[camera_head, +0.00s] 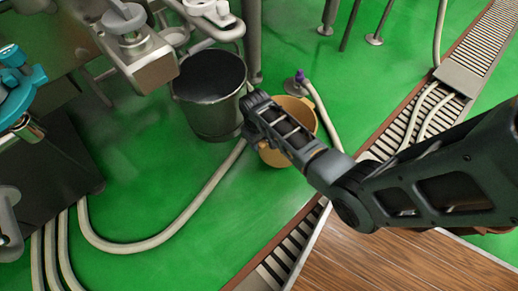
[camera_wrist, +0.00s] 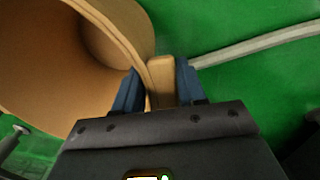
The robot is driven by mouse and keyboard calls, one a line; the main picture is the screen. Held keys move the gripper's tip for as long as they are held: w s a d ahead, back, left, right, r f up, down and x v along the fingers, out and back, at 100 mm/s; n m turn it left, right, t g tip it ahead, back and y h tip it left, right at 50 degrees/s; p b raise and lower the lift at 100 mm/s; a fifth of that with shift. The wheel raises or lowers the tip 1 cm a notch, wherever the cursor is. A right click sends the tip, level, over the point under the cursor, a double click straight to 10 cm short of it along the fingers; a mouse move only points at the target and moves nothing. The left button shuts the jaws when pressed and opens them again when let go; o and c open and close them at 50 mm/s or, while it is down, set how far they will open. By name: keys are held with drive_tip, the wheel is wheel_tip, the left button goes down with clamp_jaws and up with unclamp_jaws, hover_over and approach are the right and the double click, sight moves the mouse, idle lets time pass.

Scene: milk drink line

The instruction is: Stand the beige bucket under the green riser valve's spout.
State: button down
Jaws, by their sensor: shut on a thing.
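The beige bucket (camera_head: 273,156) is right of centre in the head view, partly hidden behind my arm. My gripper (camera_wrist: 158,84) shows in the wrist view with its two blue fingers closed on a beige tab or edge of the bucket's wall. The bucket (camera_wrist: 60,75) fills the upper left of that view, with its open mouth and empty-looking inside showing. I cannot tell whether its base touches the floor. In the head view my fingertips are hidden behind the arm. No clearly green riser valve or spout can be made out; a teal valve fitting (camera_head: 18,82) is at the left edge.
A dark grey bucket (camera_head: 210,95) stands just left of the beige one, below metal pipework (camera_head: 145,60). A hose with a purple end (camera_head: 299,76) lies behind the beige bucket. Pale hoses (camera_head: 150,243) cross the green floor. A grated drain (camera_head: 395,135) runs diagonally at right.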

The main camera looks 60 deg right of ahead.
wheel_tip(320, 180, down, 4)
drive_tip(key=b, duration=0.2)
drive_tip(key=shift+w+f+b, duration=0.1)
drive_tip(key=shift+b, duration=0.25)
drive_tip(key=c, duration=0.6)
unclamp_jaws()
drive_tip(key=shift+c, duration=0.2)
